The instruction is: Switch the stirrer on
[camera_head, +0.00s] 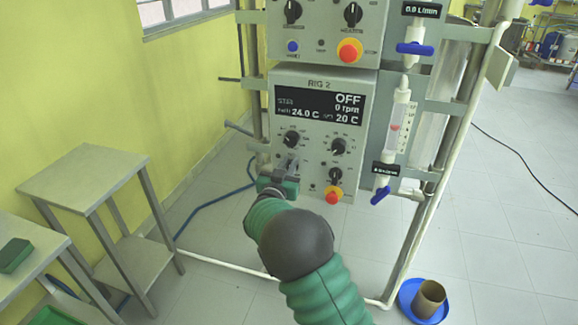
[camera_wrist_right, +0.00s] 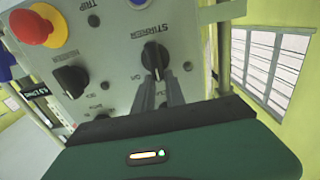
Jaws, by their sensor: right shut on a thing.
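The RIG 2 control box (camera_head: 277,109) hangs on the rack in the head view, its display (camera_head: 318,102) reading OFF and 0 rpm. My right gripper (camera_head: 289,168) is at the lower left of its front panel. In the wrist view, where the panel shows upside down, the black stirrer knob (camera_wrist_right: 154,54) has a white pointer line and a STIRRER label. There the grey fingers of my right gripper (camera_wrist_right: 160,82) are shut on this knob. The gripper covers the knob in the head view. My left gripper is not in view.
Other black knobs (camera_head: 338,146) and a red stop button (camera_head: 333,195) are to the right on the same panel. Another control box (camera_head: 325,30) hangs above. Blue-handled valves (camera_head: 380,195) stand at right. A blue tray (camera_head: 411,293) with a brown beaker is on the floor.

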